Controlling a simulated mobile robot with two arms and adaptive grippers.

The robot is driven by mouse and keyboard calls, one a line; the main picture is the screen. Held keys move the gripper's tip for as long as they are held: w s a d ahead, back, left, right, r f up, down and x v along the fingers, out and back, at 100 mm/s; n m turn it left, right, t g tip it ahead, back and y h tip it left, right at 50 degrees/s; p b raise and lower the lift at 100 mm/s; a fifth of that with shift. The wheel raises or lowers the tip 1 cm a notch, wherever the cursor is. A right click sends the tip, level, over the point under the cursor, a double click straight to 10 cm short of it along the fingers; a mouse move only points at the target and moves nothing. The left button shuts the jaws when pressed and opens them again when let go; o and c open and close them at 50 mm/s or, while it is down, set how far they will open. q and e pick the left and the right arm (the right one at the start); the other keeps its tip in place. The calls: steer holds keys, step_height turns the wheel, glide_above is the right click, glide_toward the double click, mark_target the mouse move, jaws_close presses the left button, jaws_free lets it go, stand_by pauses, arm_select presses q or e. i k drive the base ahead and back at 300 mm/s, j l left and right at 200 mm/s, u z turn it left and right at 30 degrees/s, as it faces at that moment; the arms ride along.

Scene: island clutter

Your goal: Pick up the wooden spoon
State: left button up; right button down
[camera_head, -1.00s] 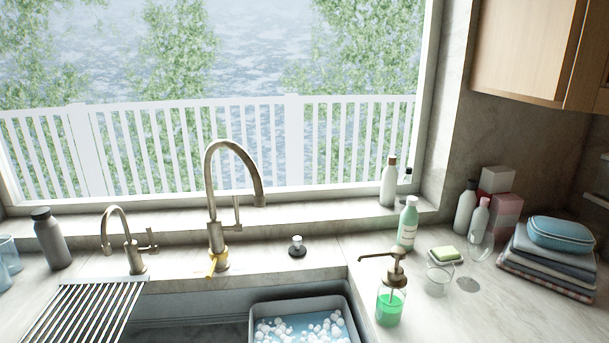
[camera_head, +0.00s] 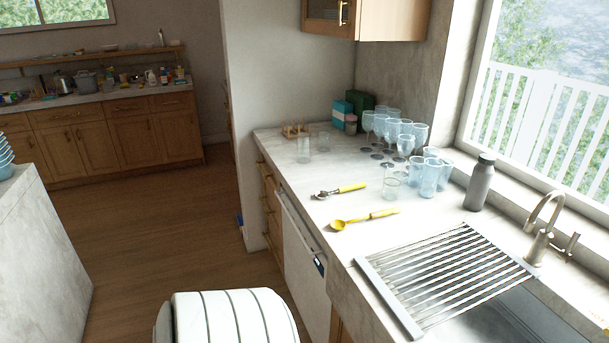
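Neither of my grippers is in view.
The roll-up drying rack (camera_head: 447,275) lies over the sink edge. Glasses (camera_head: 395,130) crowd the counter behind the spoon, and a grey bottle (camera_head: 479,182) stands to the right. Open wooden floor (camera_head: 150,235) lies left of the counter, with an island (camera_head: 40,245) beyond it.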

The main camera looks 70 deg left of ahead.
mark_target(336, 225)
steer(key=u, duration=1.75)
